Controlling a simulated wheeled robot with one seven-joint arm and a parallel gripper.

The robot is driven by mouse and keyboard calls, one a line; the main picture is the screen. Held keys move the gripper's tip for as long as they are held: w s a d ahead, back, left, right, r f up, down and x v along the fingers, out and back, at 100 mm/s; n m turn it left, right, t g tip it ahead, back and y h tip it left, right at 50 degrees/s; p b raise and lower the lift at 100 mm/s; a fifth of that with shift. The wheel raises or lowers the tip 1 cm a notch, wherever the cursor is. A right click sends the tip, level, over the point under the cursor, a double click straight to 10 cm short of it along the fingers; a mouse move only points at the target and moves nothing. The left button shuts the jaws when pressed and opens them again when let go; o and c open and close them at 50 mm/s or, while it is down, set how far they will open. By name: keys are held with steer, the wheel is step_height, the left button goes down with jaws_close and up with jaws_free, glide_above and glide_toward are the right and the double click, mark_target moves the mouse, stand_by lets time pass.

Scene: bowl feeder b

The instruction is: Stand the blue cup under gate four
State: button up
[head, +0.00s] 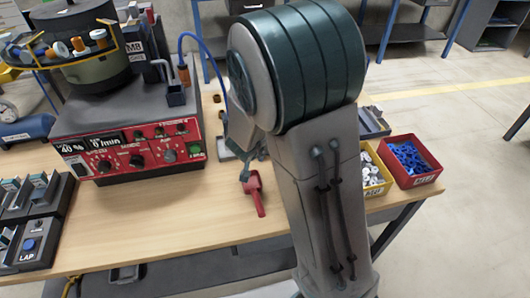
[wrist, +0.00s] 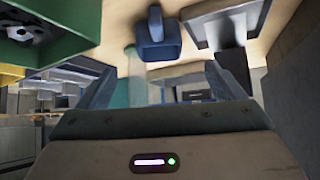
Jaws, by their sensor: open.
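In the wrist view a blue cup-like thing (wrist: 158,48) with a loop on top lies beyond my gripper (wrist: 158,82), roughly between the fingertips and apart from them. The two fingers are spread wide with nothing held between them. In the head view my arm hides most of the gripper and whatever is near it. The bowl feeder (head: 85,55) stands at the back left on a red control box (head: 130,150). A small dark cup-like box (head: 176,94) sits beside its outlet. I cannot read any gate number.
A red scoop-like tool (head: 255,193) lies on the wooden table (head: 185,220). A red bin (head: 433,178) of blue parts and a yellow bin (head: 381,189) of pale parts stand on the right. A LAP device (head: 30,245) is at the left. The front middle table is clear.

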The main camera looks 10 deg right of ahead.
steer(key=b+x, duration=0.3)
steer(key=x, duration=0.5)
steer(key=shift+b, duration=0.3)
steer(key=shift+r, duration=0.1)
steer(key=c, duration=1.3)
steer(key=shift+o, duration=0.2)
steer(key=shift+r, duration=0.15)
